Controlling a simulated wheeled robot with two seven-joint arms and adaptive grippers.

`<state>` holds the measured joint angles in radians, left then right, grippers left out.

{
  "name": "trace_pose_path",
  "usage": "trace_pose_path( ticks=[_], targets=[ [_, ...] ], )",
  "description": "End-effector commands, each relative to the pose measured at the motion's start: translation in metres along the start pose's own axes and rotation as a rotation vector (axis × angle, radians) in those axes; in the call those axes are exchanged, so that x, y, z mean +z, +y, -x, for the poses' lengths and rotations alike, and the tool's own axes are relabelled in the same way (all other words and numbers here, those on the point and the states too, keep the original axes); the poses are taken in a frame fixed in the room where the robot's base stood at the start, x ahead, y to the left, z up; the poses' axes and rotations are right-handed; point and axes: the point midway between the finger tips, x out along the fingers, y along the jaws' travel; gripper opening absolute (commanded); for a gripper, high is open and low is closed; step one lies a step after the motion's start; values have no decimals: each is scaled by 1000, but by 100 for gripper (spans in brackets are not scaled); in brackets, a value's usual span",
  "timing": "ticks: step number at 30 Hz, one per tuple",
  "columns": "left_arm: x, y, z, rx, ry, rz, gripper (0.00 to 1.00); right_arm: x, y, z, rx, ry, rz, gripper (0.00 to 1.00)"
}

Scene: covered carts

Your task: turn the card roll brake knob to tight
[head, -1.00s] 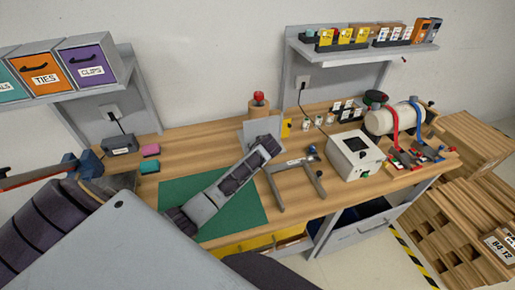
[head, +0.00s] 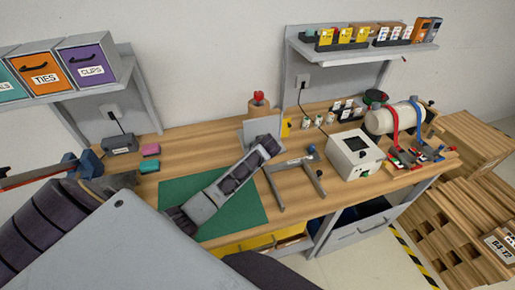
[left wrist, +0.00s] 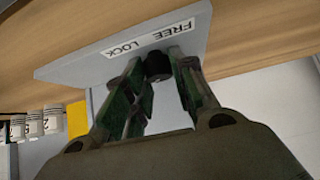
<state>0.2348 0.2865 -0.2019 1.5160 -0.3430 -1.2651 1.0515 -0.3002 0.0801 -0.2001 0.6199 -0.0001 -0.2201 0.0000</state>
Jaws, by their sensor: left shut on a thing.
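A grey panel (head: 252,132) stands on the workbench in front of a brown roll (head: 258,110) with a red piece (head: 258,97) on top. In the left wrist view the panel (left wrist: 90,62) carries a white label (left wrist: 150,38) reading FREE and LOCK. A short black knob (left wrist: 157,62) sticks out beside the label. My left gripper (left wrist: 158,74) is shut on this knob, one dark green finger on each side. No pointer mark on the knob shows. In the head view my left arm reaches across the green mat, and its end hides part of the panel. My right gripper is out of view.
A yellow item (head: 286,127) stands close right of the panel. A grey stand (head: 293,180) and a white box (head: 354,155) are further right. The green mat (head: 245,208) has bare room around my arm. A shelf (head: 350,56) hangs behind.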

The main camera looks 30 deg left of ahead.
Motion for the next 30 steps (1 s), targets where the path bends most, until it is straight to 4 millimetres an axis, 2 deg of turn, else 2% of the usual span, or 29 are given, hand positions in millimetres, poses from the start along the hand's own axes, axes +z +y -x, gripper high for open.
trace_pose_path(
  ticks=[11,30],
  targets=[
    [0,-2,0,78,0,-77,2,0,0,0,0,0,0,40],
    [-1,-5,-1,336,2,-336,2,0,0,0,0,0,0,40]
  ],
)
